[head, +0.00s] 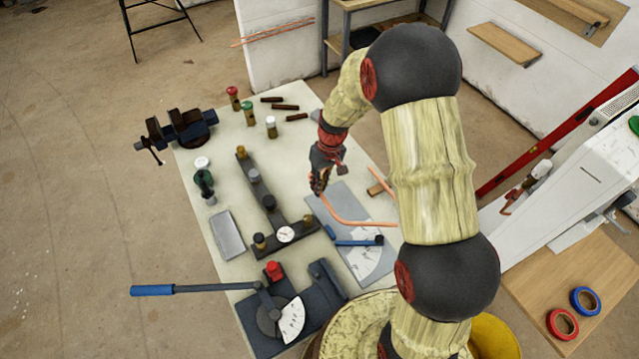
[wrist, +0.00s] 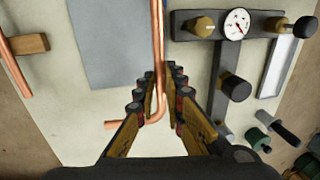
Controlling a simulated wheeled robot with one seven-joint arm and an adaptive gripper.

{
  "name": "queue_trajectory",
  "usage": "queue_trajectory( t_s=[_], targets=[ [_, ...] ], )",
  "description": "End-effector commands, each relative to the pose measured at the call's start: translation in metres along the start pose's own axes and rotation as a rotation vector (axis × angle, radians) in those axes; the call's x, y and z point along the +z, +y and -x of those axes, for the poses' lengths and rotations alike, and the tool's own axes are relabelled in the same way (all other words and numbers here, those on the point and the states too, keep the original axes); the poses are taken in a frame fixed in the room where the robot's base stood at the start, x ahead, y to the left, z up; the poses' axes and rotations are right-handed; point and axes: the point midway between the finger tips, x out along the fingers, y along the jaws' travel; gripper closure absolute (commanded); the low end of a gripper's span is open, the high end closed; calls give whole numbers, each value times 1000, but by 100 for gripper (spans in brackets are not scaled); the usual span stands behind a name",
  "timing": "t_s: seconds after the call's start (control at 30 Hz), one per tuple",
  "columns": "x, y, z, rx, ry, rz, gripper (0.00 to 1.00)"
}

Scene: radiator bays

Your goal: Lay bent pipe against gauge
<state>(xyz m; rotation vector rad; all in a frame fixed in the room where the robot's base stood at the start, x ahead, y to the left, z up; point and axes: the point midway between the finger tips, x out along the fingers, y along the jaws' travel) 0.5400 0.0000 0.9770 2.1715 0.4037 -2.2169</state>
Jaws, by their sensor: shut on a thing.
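My gripper (head: 318,184) is shut on the bent copper pipe (head: 352,222), over the right part of the bench. In the wrist view the pipe (wrist: 157,45) runs between the fingers (wrist: 162,105); its bend lies by them and a short end points left. The likely gauge is a flat grey plate (head: 336,201) with a white angle scale (head: 368,256); it also shows in the wrist view (wrist: 105,40). In the head view the pipe crosses over this plate. I cannot tell whether it touches it.
A blue-handled tool (head: 352,242) lies across the plate. A second copper pipe (head: 378,181) lies by a wooden block (head: 377,188). A dark manifold (head: 262,200) with a round dial (head: 285,234) stands left of the plate. A bender (head: 278,312) with a long lever is at the near edge.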

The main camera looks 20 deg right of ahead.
Motion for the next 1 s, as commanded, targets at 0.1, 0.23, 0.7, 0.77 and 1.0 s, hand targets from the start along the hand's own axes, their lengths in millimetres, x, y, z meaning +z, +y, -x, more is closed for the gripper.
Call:
queue_trajectory(
  t_s=[0.1, 0.23, 0.7, 0.77, 1.0],
  targets=[
    [0, 2, -11, 0, -1, 0, 100],
    [0, 4, -20, 0, 0, 0, 100],
    [0, 8, -46, 0, 0, 1, 100],
    [0, 8, -47, 0, 0, 1, 100],
    [0, 8, -47, 29, -1, 1, 100]
  ],
)
